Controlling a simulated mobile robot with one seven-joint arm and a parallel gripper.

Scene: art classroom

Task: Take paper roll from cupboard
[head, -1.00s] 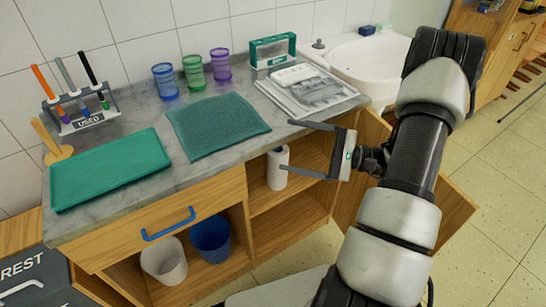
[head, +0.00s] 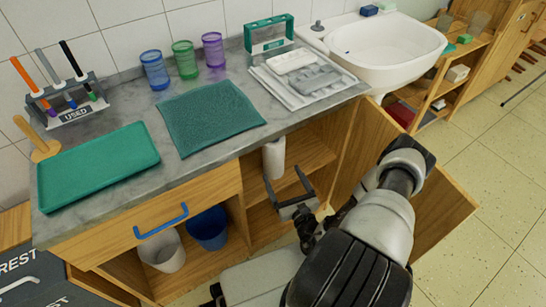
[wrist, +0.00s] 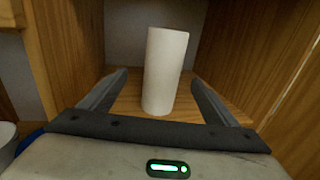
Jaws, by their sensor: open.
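The white paper roll (head: 274,157) stands upright on the upper shelf inside the open cupboard (head: 305,150), under the counter. In the wrist view the paper roll (wrist: 164,70) stands ahead of my gripper, roughly centred between the fingers. My gripper (head: 285,182) is open and empty, just in front of the roll at the cupboard opening. In the wrist view the two fingers of my gripper (wrist: 158,90) point forward toward the roll's lower part, with a gap on each side of it.
The open cupboard door (head: 440,205) stands to the right of my arm. A white bin (head: 162,250) and a blue bin (head: 209,228) sit in the lower left compartment. Wooden side walls (wrist: 245,50) flank the roll. The counter (head: 185,165) overhangs the shelf.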

